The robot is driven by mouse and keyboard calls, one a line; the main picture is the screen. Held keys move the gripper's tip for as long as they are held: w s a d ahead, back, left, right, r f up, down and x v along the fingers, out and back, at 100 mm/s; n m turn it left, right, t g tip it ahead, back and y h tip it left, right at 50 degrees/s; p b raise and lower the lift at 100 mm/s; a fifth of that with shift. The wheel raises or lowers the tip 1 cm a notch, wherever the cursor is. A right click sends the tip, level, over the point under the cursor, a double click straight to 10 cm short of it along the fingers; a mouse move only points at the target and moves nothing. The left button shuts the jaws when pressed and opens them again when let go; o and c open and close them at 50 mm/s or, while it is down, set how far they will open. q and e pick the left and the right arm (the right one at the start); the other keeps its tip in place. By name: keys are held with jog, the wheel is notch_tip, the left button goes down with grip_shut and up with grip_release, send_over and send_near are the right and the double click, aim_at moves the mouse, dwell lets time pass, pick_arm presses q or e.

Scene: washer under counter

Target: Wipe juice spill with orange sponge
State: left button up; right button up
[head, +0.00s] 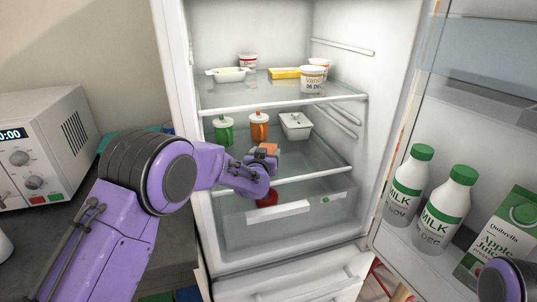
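My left arm reaches from the left into the open fridge. Its gripper (262,160) is over the middle glass shelf (325,158), at an orange block that looks like the sponge (271,148). The sponge shows just beyond the fingers, partly hidden by them. I cannot tell whether the fingers are closed on it. No juice spill can be made out; my arm and gripper cover part of the shelf. Part of my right arm shows at the lower right corner, with its gripper out of view.
Green (223,131) and orange (259,128) bottles and a white container (296,125) stand behind the gripper. Cups and a yellow pack (285,73) are on the upper shelf. A drawer with a red item (268,198) is below. The open door holds milk bottles (446,208) and apple juice (500,240).

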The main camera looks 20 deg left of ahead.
pick_arm(q)
jog(key=shift+r, duration=0.1)
jog(key=shift+f+b, duration=0.5)
jog(key=shift+f, duration=0.4)
dwell(0.4)
jog(key=shift+s+a, duration=0.5)
jog(key=shift+a, duration=0.15)
jog(key=shift+a, duration=0.1)
jog(key=shift+s+a, duration=0.45)
jog(key=shift+a, duration=0.15)
jog(key=shift+w+d, duration=0.1)
